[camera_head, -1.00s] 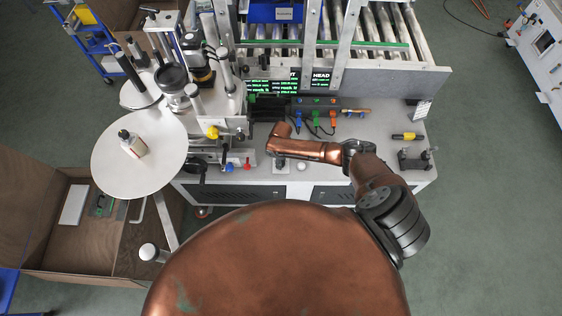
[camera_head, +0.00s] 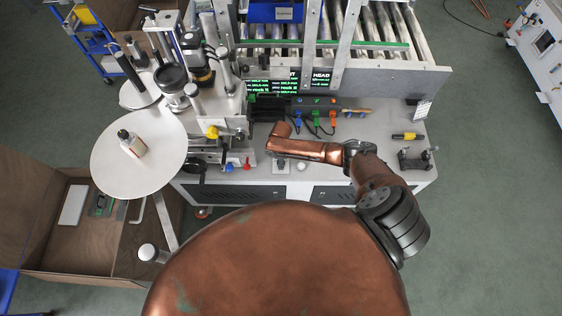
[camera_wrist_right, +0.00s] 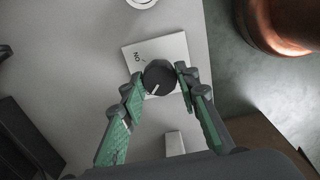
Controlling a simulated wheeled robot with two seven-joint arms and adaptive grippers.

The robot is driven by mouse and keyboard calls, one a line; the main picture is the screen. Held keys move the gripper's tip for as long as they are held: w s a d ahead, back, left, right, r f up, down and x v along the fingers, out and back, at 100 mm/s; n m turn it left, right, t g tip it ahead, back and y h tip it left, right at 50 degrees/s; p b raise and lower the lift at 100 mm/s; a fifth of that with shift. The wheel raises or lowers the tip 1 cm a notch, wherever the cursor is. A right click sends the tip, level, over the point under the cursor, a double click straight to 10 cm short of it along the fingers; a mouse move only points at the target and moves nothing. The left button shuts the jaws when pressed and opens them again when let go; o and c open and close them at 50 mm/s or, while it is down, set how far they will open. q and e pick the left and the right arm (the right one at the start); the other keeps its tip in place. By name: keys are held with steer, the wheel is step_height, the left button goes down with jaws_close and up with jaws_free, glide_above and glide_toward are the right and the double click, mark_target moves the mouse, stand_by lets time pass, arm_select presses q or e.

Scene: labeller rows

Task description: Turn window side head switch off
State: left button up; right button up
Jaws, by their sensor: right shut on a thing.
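In the right wrist view a round black switch knob (camera_wrist_right: 160,72) with a white pointer line sits on a light square plate (camera_wrist_right: 176,46). The pointer line aims to the lower left. Printed letters, seemingly ON upside down, show on the plate above and left of the knob. My right gripper (camera_wrist_right: 158,78) has its two green-padded fingers on either side of the knob and is shut on it. In the head view my right arm covers the fingers and knob; a small light plate (camera_head: 281,169) shows just below the wrist. My left gripper is not in view.
Green-lettered screens (camera_head: 320,79) stand behind the wrist, one headed HEAD. Coloured connectors with cables (camera_head: 316,117) lie in front of them. A red knob (camera_head: 247,163) and a blue knob (camera_head: 229,167) are left of the wrist.

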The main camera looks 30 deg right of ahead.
steer(key=o, duration=1.2)
steer(key=shift+c, duration=0.2)
steer(key=shift+r, duration=0.1)
step_height(320, 180, up, 12)
